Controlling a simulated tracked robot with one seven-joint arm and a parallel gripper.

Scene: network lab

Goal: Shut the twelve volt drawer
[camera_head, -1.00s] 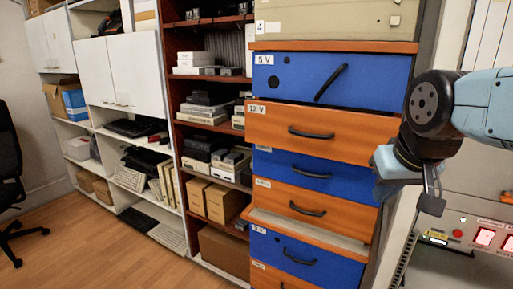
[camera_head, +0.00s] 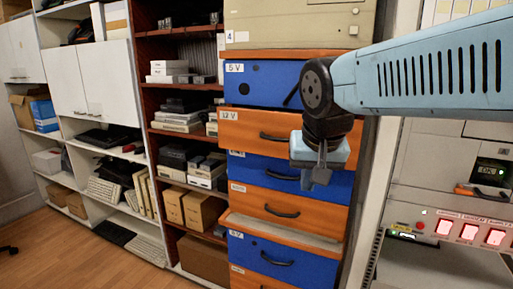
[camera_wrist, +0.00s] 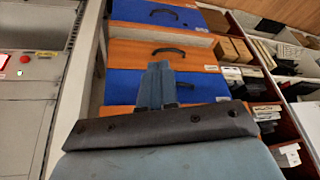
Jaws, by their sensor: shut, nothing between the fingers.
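The twelve volt drawer (camera_head: 245,130) has an orange front with a "12 V" label and a black handle (camera_head: 275,137). It sits below the blue 5 V drawer and its front appears to stand slightly forward of the blue fronts. My gripper (camera_head: 320,175) is shut and empty, pointing down in front of the right side of the stack, apparently apart from it. My arm hides the drawer's right part. In the wrist view my gripper (camera_wrist: 156,70) shows with its fingers together against the drawer fronts. A strip of orange front (camera_wrist: 118,111) beside it looks like the same drawer.
The blue 5 V drawer (camera_head: 250,82) is above; a blue drawer (camera_head: 245,168), an orange drawer (camera_head: 255,200) and another blue drawer (camera_head: 255,250) are below. A ledge (camera_head: 285,231) juts out lower down. Shelves (camera_head: 185,150) stand left, a panel with red-lit switches (camera_head: 468,232) right.

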